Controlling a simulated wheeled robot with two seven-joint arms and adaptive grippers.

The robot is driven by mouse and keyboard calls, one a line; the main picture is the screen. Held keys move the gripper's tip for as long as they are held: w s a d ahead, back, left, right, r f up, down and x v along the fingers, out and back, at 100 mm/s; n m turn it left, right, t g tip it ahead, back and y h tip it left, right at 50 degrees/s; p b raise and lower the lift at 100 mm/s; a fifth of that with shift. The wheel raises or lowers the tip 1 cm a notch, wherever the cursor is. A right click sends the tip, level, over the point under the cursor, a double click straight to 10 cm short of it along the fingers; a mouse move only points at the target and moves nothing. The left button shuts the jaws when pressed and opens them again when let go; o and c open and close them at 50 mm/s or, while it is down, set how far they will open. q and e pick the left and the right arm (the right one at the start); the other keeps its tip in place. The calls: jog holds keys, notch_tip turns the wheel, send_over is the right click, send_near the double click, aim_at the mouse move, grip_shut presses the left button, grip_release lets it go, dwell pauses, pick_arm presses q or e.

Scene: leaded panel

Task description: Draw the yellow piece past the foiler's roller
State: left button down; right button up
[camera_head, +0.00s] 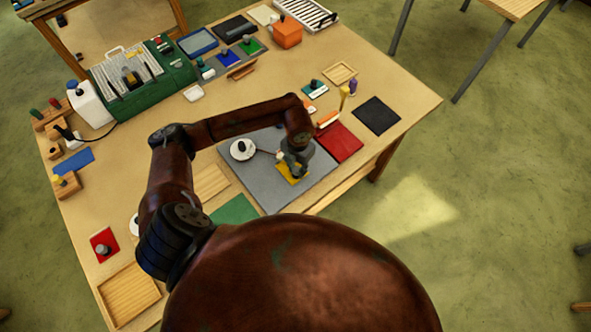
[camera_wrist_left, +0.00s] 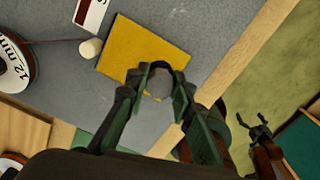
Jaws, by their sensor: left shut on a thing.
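The yellow piece (camera_head: 294,176) lies on the grey mat (camera_head: 260,188) in the head view. It shows larger in the left wrist view (camera_wrist_left: 130,45). My left gripper (camera_head: 290,160) is over it, shut on a grey knob at the piece's near edge; the fingers hide part of the knob. The foiler's small pale roller (camera_wrist_left: 90,48) stands just left of the piece's left corner, close to it. A thin foil strip runs from the white-faced spool (camera_head: 243,149) to the roller. My right gripper (camera_wrist_left: 255,125) shows small at the right of the wrist view, its fingers apart and empty.
A red sheet (camera_head: 340,142) and a black sheet (camera_head: 377,115) lie right of the mat. A green sheet (camera_head: 235,210) and a wooden tray (camera_head: 129,292) are nearer. The table's front edge runs close past the mat. A green machine (camera_head: 145,85) stands at the back left.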

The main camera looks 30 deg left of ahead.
pick_arm(q)
jog(key=shift+w+d+b, duration=0.25)
jog(key=shift+w+b, duration=0.05)
jog(key=shift+w, duration=0.3)
jog(key=shift+w+d, duration=0.15)
jog(key=shift+w, duration=0.15)
jog(key=shift+s, duration=0.3)
jog(key=shift+s+a, duration=0.6)
jog(key=shift+s, duration=0.35)
jog(key=shift+s+a, duration=0.15)
jog(key=shift+s, duration=0.1)
dwell(0.4)
jog(key=shift+s+a, duration=0.2)
jog(key=shift+s, duration=0.3)
jog(key=shift+s+a, duration=0.15)
jog(key=shift+s, duration=0.15)
jog(key=shift+s+a, duration=0.1)
jog(key=shift+s, duration=0.25)
